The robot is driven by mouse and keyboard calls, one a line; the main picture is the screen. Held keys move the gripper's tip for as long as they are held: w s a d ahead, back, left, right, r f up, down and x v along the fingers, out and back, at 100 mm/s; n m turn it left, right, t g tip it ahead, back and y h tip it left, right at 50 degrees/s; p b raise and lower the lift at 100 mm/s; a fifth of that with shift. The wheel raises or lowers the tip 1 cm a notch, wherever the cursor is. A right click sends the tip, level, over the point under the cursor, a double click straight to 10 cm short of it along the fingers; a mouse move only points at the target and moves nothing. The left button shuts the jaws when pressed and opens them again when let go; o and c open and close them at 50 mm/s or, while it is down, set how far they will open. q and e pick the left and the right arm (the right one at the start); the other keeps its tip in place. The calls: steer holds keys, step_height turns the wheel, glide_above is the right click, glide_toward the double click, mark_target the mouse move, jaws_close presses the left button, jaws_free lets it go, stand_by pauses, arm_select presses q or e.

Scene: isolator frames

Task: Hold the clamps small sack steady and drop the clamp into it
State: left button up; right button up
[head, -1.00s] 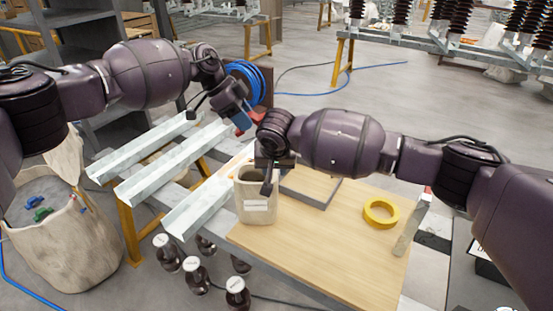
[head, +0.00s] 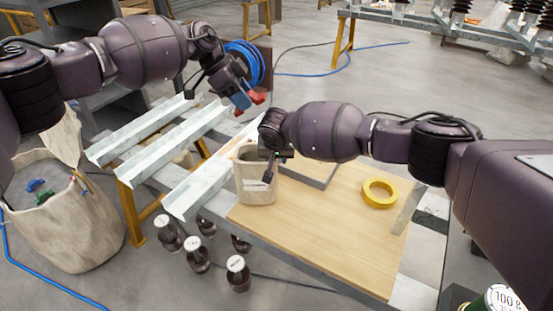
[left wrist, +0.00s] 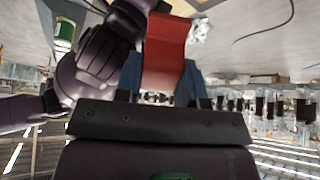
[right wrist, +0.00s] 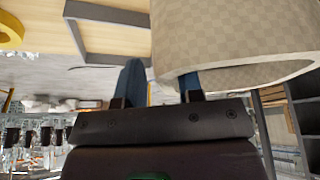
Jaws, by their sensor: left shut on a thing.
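The clamps small sack (head: 256,190) is a beige open-topped bag with a white label, upright at the near left edge of the wooden board. The clamp also shows in the head view (head: 258,97). The sack's inside is mostly hidden.
A roll of yellow tape (head: 380,193) and a grey frame (head: 318,172) lie on the wooden board (head: 310,225). Metal channels (head: 150,130) lie to the left. A large sack (head: 70,230) with blue and green clamps stands on the floor. A blue cable coil (head: 247,62) is behind my left gripper.

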steer(key=shift+x, duration=0.9)
jaws_close()
